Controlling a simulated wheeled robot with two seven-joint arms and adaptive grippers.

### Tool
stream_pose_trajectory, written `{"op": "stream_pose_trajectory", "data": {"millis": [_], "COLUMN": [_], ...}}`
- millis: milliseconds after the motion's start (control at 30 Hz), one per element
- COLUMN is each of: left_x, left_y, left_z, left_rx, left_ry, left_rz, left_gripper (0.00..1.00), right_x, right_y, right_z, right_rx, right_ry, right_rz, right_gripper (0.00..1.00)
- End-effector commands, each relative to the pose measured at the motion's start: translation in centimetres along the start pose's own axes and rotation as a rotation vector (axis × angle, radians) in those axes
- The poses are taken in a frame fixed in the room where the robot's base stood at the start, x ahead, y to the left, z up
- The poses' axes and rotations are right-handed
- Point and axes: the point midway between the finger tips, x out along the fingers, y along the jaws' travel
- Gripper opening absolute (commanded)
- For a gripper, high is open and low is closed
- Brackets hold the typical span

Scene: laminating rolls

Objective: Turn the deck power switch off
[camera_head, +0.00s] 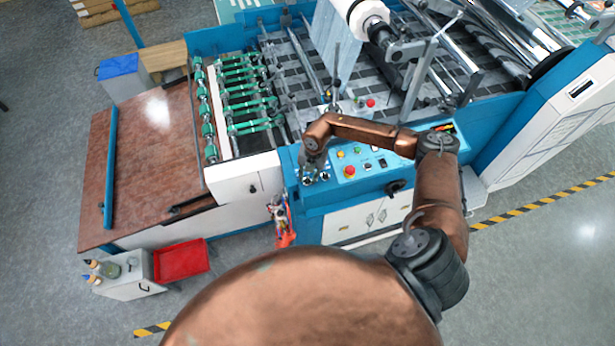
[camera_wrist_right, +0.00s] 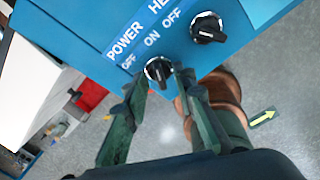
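The deck power switch (camera_wrist_right: 157,70) is a black rotary knob on the blue panel in the right wrist view, below the word POWER. OFF is printed to the left and ON to the right; which one the knob points at is hard to tell. My right gripper (camera_wrist_right: 160,82) has its green fingertips apart, one on either side of this knob. Firm contact is not clear. In the head view my right gripper (camera_head: 312,168) points down at the panel's left end, partly covering it. My left gripper is out of view.
A second black knob (camera_wrist_right: 207,28) sits close by, up and right of the power switch. In the head view a red button (camera_head: 349,171) and other controls lie right of the gripper. A red tray (camera_head: 181,261) is on the floor side, lower left.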

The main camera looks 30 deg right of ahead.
Motion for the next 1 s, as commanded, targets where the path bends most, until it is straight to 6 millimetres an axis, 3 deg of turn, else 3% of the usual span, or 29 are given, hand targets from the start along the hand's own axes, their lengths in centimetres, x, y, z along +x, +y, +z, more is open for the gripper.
{"op": "stream_pose_trajectory", "data": {"millis": [167, 500, 1000], "left_x": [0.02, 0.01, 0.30], "left_y": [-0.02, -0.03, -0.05], "left_z": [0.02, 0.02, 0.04], "left_rx": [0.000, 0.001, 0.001], "left_ry": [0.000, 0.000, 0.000], "left_rz": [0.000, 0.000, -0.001], "left_gripper": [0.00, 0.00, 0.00], "right_x": [0.02, -0.01, 0.04], "right_y": [-0.01, -0.02, 0.08], "right_z": [-0.02, -0.02, -0.06], "right_rx": [0.000, 0.000, -0.024], "right_ry": [0.001, 0.001, 0.001], "right_rz": [0.000, 0.000, -0.004], "right_gripper": [0.23, 0.00, 0.00]}}
